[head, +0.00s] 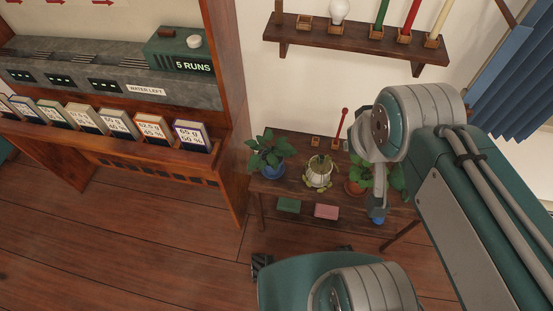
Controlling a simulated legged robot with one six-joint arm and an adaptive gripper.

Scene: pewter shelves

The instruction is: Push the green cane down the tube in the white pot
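The white pot (318,178) stands on the low wooden table, between two other plants, with a drooping yellow-green plant in it. Its tube is too small to make out. A green cane (382,13) stands upright in a small wooden holder on the wall shelf, its top cut off by the frame. My arm reaches in from the right and its end hangs down over the right part of the table. My gripper (378,211) seems to be at that lower end, right of the white pot and apart from it. Its fingers are too small and dark to read.
A plant in a blue pot (270,170) stands left, one in a terracotta pot (355,188) right. A red stick (340,124) stands behind. Green (288,205) and pink (326,211) blocks lie in front. The wall shelf (350,40) overhangs; a wooden cabinet (228,100) borders the left.

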